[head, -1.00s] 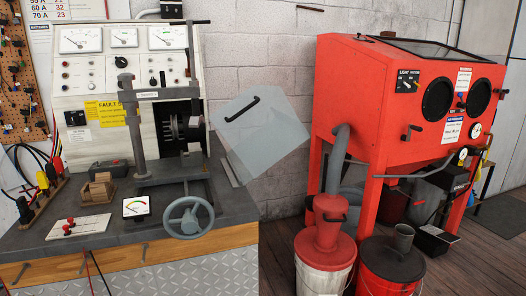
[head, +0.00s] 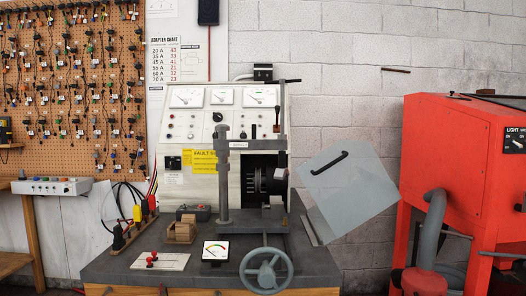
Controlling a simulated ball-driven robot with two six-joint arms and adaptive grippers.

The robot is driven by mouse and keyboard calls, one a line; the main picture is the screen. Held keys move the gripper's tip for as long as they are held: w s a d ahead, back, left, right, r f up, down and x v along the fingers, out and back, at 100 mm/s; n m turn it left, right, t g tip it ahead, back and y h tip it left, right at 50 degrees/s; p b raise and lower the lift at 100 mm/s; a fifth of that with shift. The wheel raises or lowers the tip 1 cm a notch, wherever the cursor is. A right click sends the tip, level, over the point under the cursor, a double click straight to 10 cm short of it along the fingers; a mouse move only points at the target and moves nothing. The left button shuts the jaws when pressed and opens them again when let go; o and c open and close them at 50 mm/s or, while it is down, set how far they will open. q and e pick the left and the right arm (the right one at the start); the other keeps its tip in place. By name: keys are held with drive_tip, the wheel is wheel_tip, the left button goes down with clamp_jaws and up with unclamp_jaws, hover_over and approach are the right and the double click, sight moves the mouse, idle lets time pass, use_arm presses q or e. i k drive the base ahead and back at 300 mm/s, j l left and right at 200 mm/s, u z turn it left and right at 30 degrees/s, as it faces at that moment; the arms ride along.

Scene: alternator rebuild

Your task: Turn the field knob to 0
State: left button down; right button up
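The test bench panel (head: 200,131) stands against the wall at the picture's centre, with three dial meters along its top. Below the middle meter is a black round knob (head: 217,117) with a light pointer mark. Smaller knobs and buttons (head: 171,126) sit to its left, and a black lever (head: 277,118) to its right. The lettering is too small to read, so I cannot tell which control is the field knob or where it points. Neither of my grippers shows.
A grey handwheel (head: 266,271) and a press column (head: 222,170) stand in front of the panel. A small meter (head: 215,251) and a wooden block (head: 182,229) lie on the bench top (head: 130,268). A red blasting cabinet (head: 440,150) stands further right.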

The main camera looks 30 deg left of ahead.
sight(217, 117)
drive_tip(key=j+u, duration=0.25)
drive_tip(key=u, duration=0.15)
drive_tip(key=j+u, duration=0.2)
drive_tip(key=u, duration=0.2)
drive_tip(key=i+j+u, duration=0.1)
drive_tip(key=u, duration=0.3)
drive_tip(key=j, duration=0.1)
